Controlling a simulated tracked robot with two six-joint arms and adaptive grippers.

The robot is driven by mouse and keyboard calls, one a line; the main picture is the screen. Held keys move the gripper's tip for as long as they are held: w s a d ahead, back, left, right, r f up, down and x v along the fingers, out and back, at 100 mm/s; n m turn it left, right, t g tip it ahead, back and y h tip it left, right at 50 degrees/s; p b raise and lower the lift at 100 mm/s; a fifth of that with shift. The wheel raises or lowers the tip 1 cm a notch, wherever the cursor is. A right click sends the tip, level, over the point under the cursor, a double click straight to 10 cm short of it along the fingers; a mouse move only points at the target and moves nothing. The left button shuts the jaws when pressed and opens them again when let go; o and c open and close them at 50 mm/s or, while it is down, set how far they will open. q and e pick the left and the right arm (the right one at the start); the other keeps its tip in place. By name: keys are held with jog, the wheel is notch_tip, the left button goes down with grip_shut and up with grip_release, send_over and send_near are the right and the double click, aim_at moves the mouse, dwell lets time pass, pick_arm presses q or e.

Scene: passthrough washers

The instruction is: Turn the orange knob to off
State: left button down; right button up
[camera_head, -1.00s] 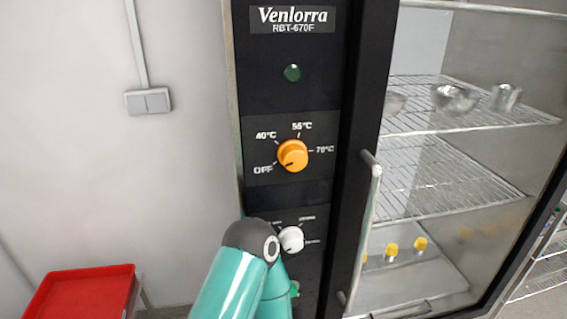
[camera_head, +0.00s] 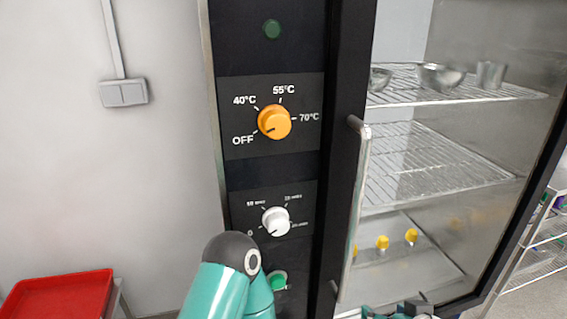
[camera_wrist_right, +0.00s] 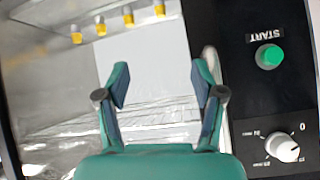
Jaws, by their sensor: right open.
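The orange knob (camera_head: 274,121) is on the black control panel in the head view, among the marks OFF, 40°C, 55°C and 70°C. Its dark pointer line slants down-left, toward the OFF label (camera_head: 243,140). Nothing touches the knob. My right gripper (camera_head: 398,310) shows only in part at the bottom edge of the head view, below and right of the knob. In the right wrist view the gripper (camera_wrist_right: 161,80) is open and empty, facing the glass door beside the panel. The orange knob is outside the wrist view. My left gripper is not in view.
A white timer knob (camera_head: 276,221) and a green START button (camera_wrist_right: 269,56) are below the orange knob. A vertical door handle (camera_head: 355,200) stands out right of the panel. Metal bowls (camera_head: 440,76) and yellow-capped items are behind the glass. A red tray (camera_head: 60,297) is lower left.

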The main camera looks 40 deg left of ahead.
jog(key=s+a+r+n+t+y+b, duration=0.1)
jog(key=s+a+r+n+y, duration=0.15)
jog(key=r, duration=0.55)
jog(key=s+a+r+n+t+y+b, duration=0.15)
jog(key=a+r, duration=0.25)
jog(key=r, duration=0.5)
jog(key=n+t+y+b, duration=0.1)
jog(key=n+y+b, duration=0.1)
jog(key=y+b, duration=0.1)
send_near(279, 127)
pick_arm(q)
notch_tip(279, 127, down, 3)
jog(key=p, duration=0.3)
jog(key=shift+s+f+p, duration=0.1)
jog(key=shift+p, duration=0.3)
pick_arm(e)
jog(key=x, duration=0.9)
jog(key=c, duration=1.1)
jog(key=shift+n, duration=0.4)
jog(key=shift+c, duration=0.3)
